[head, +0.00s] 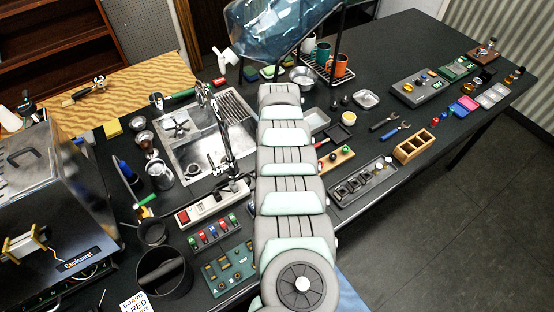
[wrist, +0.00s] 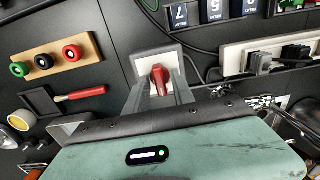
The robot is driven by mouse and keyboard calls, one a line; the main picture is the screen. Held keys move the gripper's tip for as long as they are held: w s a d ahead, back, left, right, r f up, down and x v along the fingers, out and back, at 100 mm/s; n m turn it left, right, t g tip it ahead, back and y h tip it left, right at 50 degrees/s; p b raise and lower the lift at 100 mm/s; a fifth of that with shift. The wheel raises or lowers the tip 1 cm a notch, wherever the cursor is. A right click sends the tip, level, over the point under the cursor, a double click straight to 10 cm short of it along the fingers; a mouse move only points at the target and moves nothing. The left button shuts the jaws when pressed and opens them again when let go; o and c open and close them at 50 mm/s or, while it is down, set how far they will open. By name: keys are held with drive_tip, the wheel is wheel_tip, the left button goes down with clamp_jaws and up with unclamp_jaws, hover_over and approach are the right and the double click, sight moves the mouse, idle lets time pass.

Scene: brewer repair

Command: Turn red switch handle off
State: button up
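The red switch handle (wrist: 159,80) stands on a pale grey-white base plate (wrist: 152,60) in the middle of the wrist view. My gripper (wrist: 160,90) has its two grey fingers apart, one on each side of the handle. A small gap seems to show on both sides, and contact cannot be made out. In the head view my arm covers the switch and my fingertips, so neither is seen there.
A white power strip (wrist: 240,57) with black plugs lies right of the switch, with a cable nearby. Numbered blocks (wrist: 212,12) lie beyond it. A wooden button board (wrist: 60,57) and red-handled tool (wrist: 82,94) lie left. The sink (head: 205,135) is beside my arm.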

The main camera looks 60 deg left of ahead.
drive_tip(key=shift+o, duration=0.3)
drive_tip(key=shift+r, duration=0.15)
wheel_tip(320, 180, up, 10)
drive_tip(key=b, duration=0.1)
drive_tip(key=shift+r, duration=0.25)
idle(0.4)
